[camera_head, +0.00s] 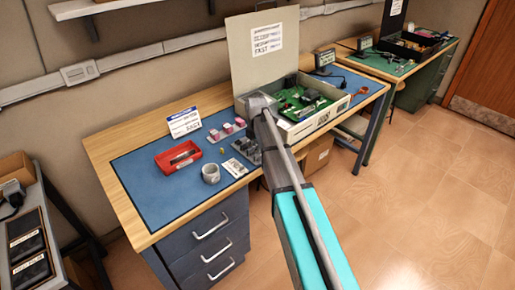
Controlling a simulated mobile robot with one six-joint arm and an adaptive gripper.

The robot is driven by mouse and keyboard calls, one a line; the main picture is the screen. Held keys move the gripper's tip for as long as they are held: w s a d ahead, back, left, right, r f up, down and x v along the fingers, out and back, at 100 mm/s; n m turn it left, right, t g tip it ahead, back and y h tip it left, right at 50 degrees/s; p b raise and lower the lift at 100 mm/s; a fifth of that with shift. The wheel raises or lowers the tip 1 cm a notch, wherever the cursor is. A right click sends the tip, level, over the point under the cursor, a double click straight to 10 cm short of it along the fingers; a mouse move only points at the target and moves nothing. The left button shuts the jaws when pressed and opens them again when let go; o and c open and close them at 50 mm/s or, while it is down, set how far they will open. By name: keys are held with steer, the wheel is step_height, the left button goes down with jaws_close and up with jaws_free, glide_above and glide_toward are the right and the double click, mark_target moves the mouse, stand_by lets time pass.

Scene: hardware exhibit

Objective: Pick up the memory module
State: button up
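A thin dark strip (183,156), possibly the memory module, lies in a red tray (163,164) on the blue mat. It is too small to identify for sure. A green circuit board (303,100) with dark parts sits in an open box (311,122) at the bench's right part; a module could also be there. My arm reaches in from the lower right, and its grey end (259,103) is in front of the box's left side, to the right of the red tray. I cannot make out the gripper's fingers or anything held.
On the mat (151,194) are a grey cup (211,173), pink-topped pieces (227,129), a white card (236,167) and a sign (184,122). The box's raised lid (262,55) stands behind. A second bench (392,65) is at the upper right. The floor at right is clear.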

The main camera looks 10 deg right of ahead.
jaws_close()
steer(key=shift+r, duration=0.2)
steer(key=shift+r+p, duration=0.75)
steer(key=shift+p, duration=0.2)
steer(key=s+r+p, duration=0.1)
steer(key=r+p, duration=0.1)
steer(key=s+r+p, duration=0.2)
steer(key=r+p, duration=0.1)
steer(key=s+r+p, duration=0.2)
steer(key=shift+r, duration=0.2)
steer(key=s+r+p, duration=0.3)
steer(key=s+p, duration=0.1)
steer(key=s, duration=0.5)
steer(key=shift+r, duration=0.35)
steer(key=shift+s, duration=0.15)
